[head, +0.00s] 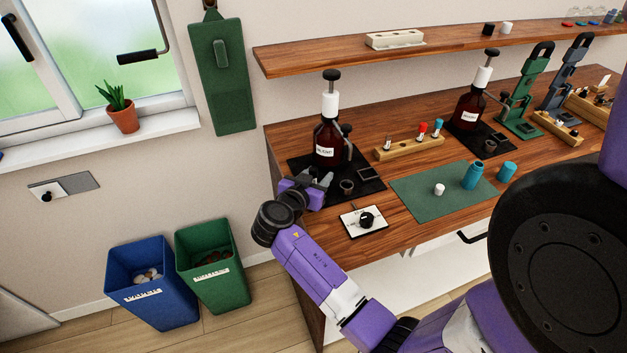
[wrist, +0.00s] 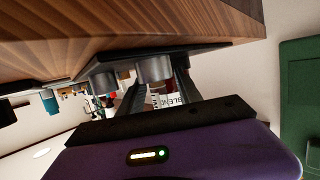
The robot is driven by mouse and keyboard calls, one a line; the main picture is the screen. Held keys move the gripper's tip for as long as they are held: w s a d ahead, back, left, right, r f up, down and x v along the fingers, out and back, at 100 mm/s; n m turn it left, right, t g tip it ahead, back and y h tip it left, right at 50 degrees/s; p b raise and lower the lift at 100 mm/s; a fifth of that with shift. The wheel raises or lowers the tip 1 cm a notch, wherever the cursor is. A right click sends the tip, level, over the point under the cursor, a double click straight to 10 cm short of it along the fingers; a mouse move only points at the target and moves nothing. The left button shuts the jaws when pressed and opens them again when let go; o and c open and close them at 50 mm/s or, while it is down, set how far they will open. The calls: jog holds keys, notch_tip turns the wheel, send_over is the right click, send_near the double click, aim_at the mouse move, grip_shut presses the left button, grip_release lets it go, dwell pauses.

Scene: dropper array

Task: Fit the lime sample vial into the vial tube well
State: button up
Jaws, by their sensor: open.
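I cannot make out a lime vial in either view. My gripper (head: 326,181) is open at the left end of the bench, low over a black mat (head: 374,187), beside a brown pump bottle (head: 327,138). A small dark cup (head: 347,187) stands on the mat just right of it; I cannot tell whether it is the vial tube well. In the wrist view, which is upside down, a grey cylinder (wrist: 155,68) shows between or just beyond my open fingers (wrist: 157,92), with a printed label behind it. A second grey cylinder (wrist: 103,82) is left of it.
A wooden rack (head: 409,149) holds small vials, some with red and blue caps. A dial box (head: 363,222) lies in front of the mat. A green mat (head: 415,197) holds a white-capped piece (head: 439,189) and teal containers (head: 472,177). A shelf (head: 450,48) runs above.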

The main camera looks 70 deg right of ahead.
jog(key=shift+c, duration=0.4)
grip_shut()
jog(key=shift+r, duration=0.15)
